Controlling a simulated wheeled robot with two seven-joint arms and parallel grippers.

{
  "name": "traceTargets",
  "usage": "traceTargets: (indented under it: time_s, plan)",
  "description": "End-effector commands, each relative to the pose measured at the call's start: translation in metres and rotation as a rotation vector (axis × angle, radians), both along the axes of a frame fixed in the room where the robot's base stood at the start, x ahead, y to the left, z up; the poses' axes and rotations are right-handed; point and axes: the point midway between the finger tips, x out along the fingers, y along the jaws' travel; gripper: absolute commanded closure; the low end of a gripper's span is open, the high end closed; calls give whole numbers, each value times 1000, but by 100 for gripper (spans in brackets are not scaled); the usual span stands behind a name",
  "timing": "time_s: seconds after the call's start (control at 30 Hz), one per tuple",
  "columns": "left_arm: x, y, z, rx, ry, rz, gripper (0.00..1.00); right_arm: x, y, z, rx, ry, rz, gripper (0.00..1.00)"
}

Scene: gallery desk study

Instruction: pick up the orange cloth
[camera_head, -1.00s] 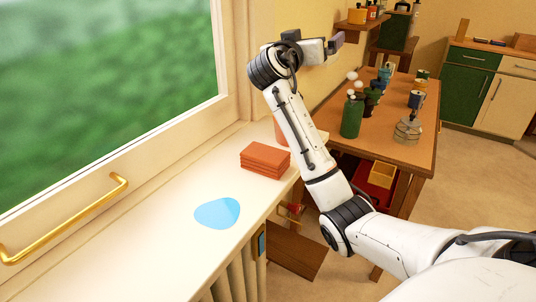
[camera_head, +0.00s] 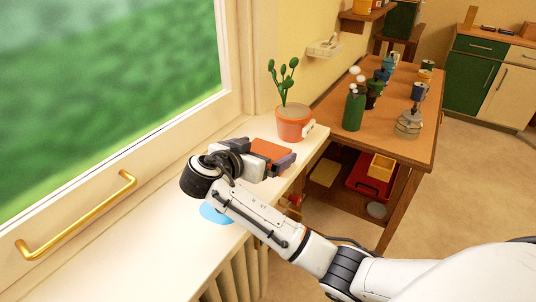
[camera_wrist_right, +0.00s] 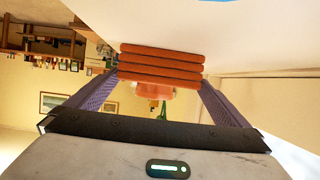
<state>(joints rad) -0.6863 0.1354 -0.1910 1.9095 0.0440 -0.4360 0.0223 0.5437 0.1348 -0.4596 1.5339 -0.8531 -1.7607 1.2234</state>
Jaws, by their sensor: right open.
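The orange cloth (camera_head: 270,150) is a folded stack on the white windowsill (camera_head: 130,258), partly hidden by my right gripper (camera_head: 268,159) in the head view. In the right wrist view the cloth (camera_wrist_right: 161,62) shows as several stacked layers between the fingertips of the right gripper (camera_wrist_right: 160,82). The two fingers are spread, one toward each end of the stack. The gripper is open, and I cannot tell whether either finger touches the cloth. My left gripper is not in view.
A cactus-like plant in a terracotta pot (camera_head: 294,124) stands just behind the cloth. A flat blue patch (camera_head: 213,214) lies on the sill, partly behind my arm. The window handle (camera_head: 80,218) is at left. A wooden table (camera_head: 390,132) with bottles and jars stands at right.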

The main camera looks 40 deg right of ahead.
Motion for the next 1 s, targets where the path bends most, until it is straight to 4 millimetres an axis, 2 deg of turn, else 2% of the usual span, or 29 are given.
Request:
traceTargets:
  time_s: [0.2, 0.33, 0.63, 0.67, 0.87, 1.0]
  plan:
    - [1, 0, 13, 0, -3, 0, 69, 9, -27, -8, -5, 3, -2, 0]
    - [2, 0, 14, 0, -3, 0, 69, 15, -40, -17, -3, 2, -2, 0]
    - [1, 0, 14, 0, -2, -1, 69, 18, -45, -20, 0, 0, 1, 0]
    - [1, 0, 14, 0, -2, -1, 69, 18, -45, -20, 0, 0, 0, 2]
    - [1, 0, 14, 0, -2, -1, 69, 18, -45, -20, 0, 0, 0, 35]
    - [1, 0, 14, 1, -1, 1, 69, 18, -44, -20, -1, -1, 1, 38]
